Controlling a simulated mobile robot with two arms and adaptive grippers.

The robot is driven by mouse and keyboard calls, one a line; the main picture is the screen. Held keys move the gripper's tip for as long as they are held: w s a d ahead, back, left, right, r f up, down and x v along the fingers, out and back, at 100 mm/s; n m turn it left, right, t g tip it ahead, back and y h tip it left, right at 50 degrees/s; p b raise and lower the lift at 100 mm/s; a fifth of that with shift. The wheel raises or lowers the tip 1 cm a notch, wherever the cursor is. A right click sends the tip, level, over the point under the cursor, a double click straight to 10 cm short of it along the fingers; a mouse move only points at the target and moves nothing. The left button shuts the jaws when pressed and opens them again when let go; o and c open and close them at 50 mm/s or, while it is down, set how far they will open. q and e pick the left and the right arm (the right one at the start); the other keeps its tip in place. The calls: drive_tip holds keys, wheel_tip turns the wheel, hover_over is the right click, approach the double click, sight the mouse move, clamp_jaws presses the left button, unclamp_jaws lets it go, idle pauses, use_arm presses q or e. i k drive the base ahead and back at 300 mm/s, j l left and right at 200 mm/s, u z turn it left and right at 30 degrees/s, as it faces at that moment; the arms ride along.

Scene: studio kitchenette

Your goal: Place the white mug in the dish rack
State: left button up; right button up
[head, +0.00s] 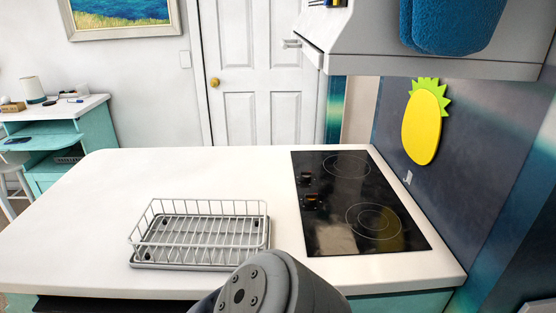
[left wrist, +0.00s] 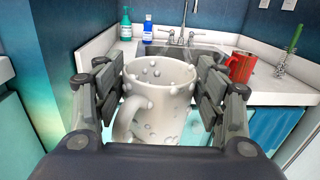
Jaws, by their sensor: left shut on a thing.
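The white mug (left wrist: 158,105) is upright between the fingers of my left gripper (left wrist: 160,98) in the left wrist view. The gripper is shut on it, with a finger pad on each side. Its handle points toward the camera at the lower left, and pale droplets or bumps dot its surface. The dish rack (head: 198,232), a white wire basket on a grey tray, stands empty on the white counter in the head view. Part of one of my arms shows at the bottom of that view, just right of the rack. Neither gripper nor the mug shows there.
A black cooktop (head: 360,205) lies right of the rack. The white counter (head: 115,195) is clear left of the rack. The left wrist view shows a sink (left wrist: 185,56), a red mug (left wrist: 241,68), a green bottle (left wrist: 126,24) and a blue bottle (left wrist: 148,27) behind the mug.

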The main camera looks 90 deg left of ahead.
sight(199, 241)
drive_tip(key=l+u, duration=0.1)
drive_tip(key=u, duration=0.25)
drive_tip(key=l+u, duration=0.1)
drive_tip(key=u, duration=0.3)
drive_tip(key=l+u, duration=0.1)
drive_tip(key=u, duration=0.25)
